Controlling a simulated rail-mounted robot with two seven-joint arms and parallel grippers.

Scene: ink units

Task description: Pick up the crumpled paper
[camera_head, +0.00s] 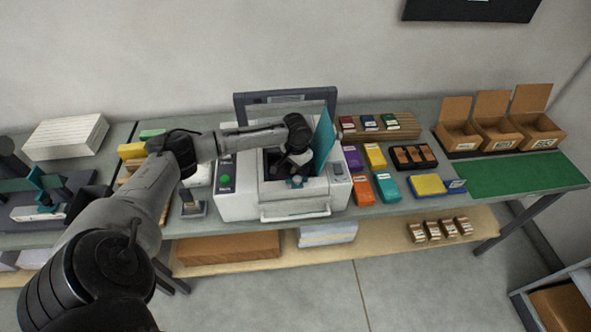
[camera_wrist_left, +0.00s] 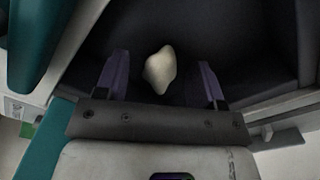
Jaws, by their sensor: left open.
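The crumpled paper (camera_wrist_left: 159,70) is a small off-white lump lying on the dark floor inside the printer in the left wrist view. My left gripper (camera_wrist_left: 160,85) is open, with one finger on each side of the paper and a gap showing on both sides. In the head view my left gripper (camera_head: 293,172) reaches down into the open bay of the white printer (camera_head: 235,204). The paper cannot be made out there, behind the gripper and the bay's edge. My right gripper is not in view.
A teal panel (camera_head: 323,143) stands up at the right side of the bay, close to my wrist. Colored ink boxes (camera_head: 361,189) lie to the right of the printer. Cardboard boxes (camera_head: 497,136) and a green mat (camera_head: 530,174) are farther right.

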